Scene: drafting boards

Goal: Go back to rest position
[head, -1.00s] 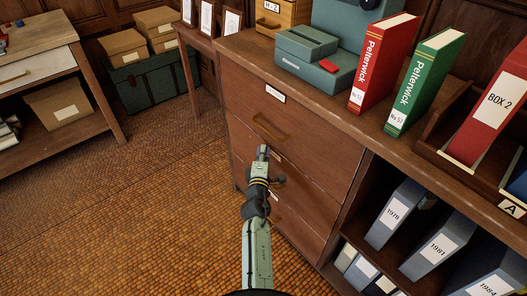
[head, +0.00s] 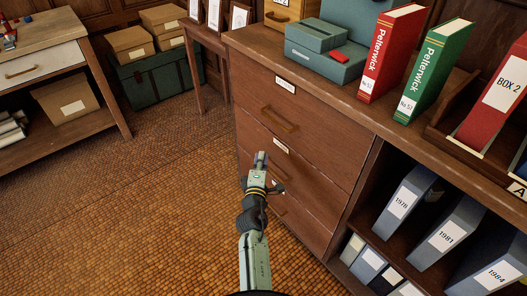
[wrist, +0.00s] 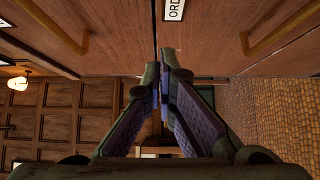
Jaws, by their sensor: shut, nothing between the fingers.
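My gripper (head: 261,158) is at the end of my arm in the lower middle of the head view, in front of the wooden drawer cabinet (head: 330,152). In the wrist view the two fingers (wrist: 161,85) meet at their tips with nothing between them. The drawers look closed. Brass handles (wrist: 62,38) and part of a white label (wrist: 174,9) show past the fingers in the wrist view. I cannot tell how far the fingertips are from the drawer fronts.
On the cabinet top stand a teal box (head: 325,55), a red binder (head: 391,53) and a green binder (head: 433,72). Grey binders (head: 410,190) fill the shelf at right. A workbench (head: 50,60) stands at left. The tiled floor (head: 130,210) between is clear.

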